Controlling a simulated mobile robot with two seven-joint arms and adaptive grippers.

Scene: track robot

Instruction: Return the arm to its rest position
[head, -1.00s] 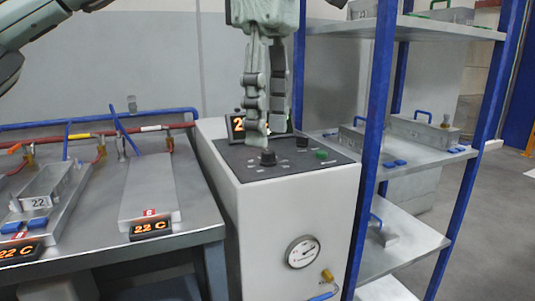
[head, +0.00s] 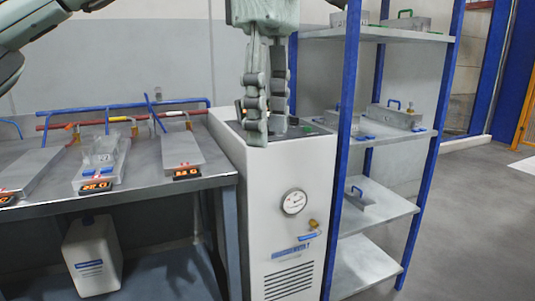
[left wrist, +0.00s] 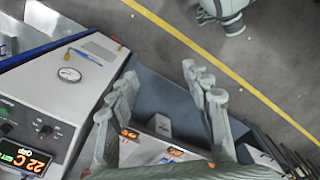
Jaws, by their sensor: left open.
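My left gripper (head: 268,137) hangs down from the top of the head view, fingers apart and empty. Its arm comes in from the upper left. In the head view the fingers overlap the top panel of a white chiller (head: 262,225) and hide part of its controls and display. In the left wrist view the open fingers of my left gripper (left wrist: 163,85) have nothing between them, and the chiller (left wrist: 75,85) with gauge, knobs and a lit "22 C" display is at the left, apart from them.
A steel bench (head: 150,190) with several plates and blue and red pipes stands left of the chiller. A blue-framed shelf (head: 375,212) with metal boxes stands right of it. A white canister (head: 92,258) is under the bench. Open floor (head: 475,200) lies at the right.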

